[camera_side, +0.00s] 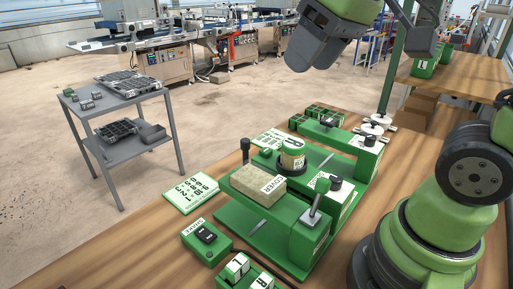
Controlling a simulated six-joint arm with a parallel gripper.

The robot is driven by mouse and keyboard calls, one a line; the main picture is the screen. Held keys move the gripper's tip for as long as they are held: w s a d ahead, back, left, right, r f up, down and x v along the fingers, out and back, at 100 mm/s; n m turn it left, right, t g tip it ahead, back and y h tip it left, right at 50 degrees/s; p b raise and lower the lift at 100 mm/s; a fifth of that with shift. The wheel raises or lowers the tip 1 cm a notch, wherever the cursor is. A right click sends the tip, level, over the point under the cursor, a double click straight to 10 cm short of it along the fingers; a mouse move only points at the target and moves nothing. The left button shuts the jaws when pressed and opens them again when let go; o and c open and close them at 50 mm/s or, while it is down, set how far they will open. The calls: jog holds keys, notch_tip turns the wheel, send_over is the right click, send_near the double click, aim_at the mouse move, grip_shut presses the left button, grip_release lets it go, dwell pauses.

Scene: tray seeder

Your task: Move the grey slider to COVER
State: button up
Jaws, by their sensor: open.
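The green seeder (234,217) stands on the wooden table. Another dark-topped grey piece (335,184) sits farther back. Part of my arm hangs at the top, well above the seeder. My gripper's fingertips are not visible.
A number card (191,193) lies left. A black-knobbed post (245,150) and a green pole (388,85) rise from the work area. A grey cart (130,90) stands apart.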

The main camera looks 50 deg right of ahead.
jog(key=w+d+f+n+g, duration=0.1)
jog(key=w+n+g, duration=0.15)
jog(key=w, duration=0.35)
jog(key=n+g+h, duration=0.1)
jog(key=n+g, duration=0.2)
jog(key=n, duration=0.4)
send_over(245, 139)
notch_tip(245, 139, down, 13)
jog(key=shift+s+f, duration=0.1)
jog(key=shift+f, duration=0.1)
notch_tip(245, 139, down, 10)
jog(key=shift+r, duration=0.1)
grip_shut()
jog(key=a, duration=1)
jog(key=shift+a, duration=0.4)
